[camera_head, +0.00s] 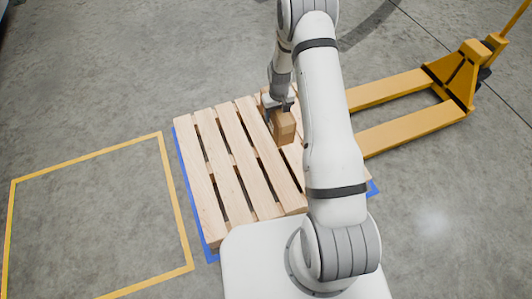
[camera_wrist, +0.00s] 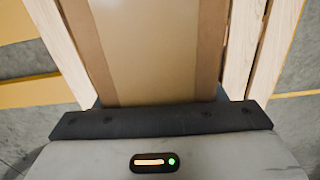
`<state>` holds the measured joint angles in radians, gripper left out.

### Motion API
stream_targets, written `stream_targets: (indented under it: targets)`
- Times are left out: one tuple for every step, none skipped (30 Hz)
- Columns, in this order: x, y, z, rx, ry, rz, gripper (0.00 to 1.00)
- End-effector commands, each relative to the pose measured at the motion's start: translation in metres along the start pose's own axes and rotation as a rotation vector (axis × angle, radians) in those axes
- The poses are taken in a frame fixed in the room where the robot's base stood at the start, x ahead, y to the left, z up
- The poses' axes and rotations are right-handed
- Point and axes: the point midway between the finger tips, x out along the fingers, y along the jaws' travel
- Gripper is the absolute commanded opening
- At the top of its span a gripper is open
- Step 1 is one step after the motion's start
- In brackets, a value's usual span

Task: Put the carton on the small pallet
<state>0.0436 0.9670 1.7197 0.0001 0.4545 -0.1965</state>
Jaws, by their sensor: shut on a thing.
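The carton (camera_head: 284,128) is a small brown box at the far part of the small pallet, partly hidden by my arm and gripper. The small pallet (camera_head: 233,158) is pale slatted wood lying on a blue floor marking. My gripper (camera_head: 279,106) is shut on the carton, pointing down over the pallet. In the wrist view the carton (camera_wrist: 155,50) fills the middle as a tan face with darker brown edges, with pallet slats (camera_wrist: 245,45) on both sides. I cannot tell whether the carton touches the slats or is held just above them.
A yellow pallet jack (camera_head: 410,112) stands at the right, its forks reaching toward the pallet behind my arm. An empty yellow floor outline (camera_head: 165,165) lies at the left. Most of the pallet's left and near slats are bare.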

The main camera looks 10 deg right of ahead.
Motion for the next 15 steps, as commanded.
stream_targets:
  targets:
    - [0.026,0.001,-0.002,-0.004,0.000,0.000,0.09]
    - [0.034,0.002,-0.003,-0.006,0.001,0.000,0.09]
    - [0.045,0.003,-0.005,-0.009,0.002,0.000,0.09]
    - [0.053,0.003,-0.005,-0.012,0.001,0.000,0.09]
    - [0.062,0.004,-0.006,-0.014,0.001,0.000,0.09]
    - [0.073,0.005,-0.007,-0.017,0.001,0.000,0.09]
    - [0.081,0.005,-0.009,-0.020,0.001,0.000,0.09]
    - [0.088,0.006,-0.009,-0.023,0.002,0.001,0.09]
    - [0.097,0.006,-0.010,-0.026,0.001,0.000,0.09]
    - [0.104,0.007,-0.011,-0.028,0.001,0.000,0.09]
    - [0.110,0.007,-0.011,-0.030,0.001,0.000,0.09]
    - [0.117,0.008,-0.013,-0.032,0.002,0.001,0.09]
    - [0.122,0.009,-0.013,-0.034,0.002,0.001,0.09]
    - [0.126,0.009,-0.014,-0.035,0.003,0.001,0.09]
    - [0.131,0.009,-0.014,-0.037,0.002,0.001,0.09]
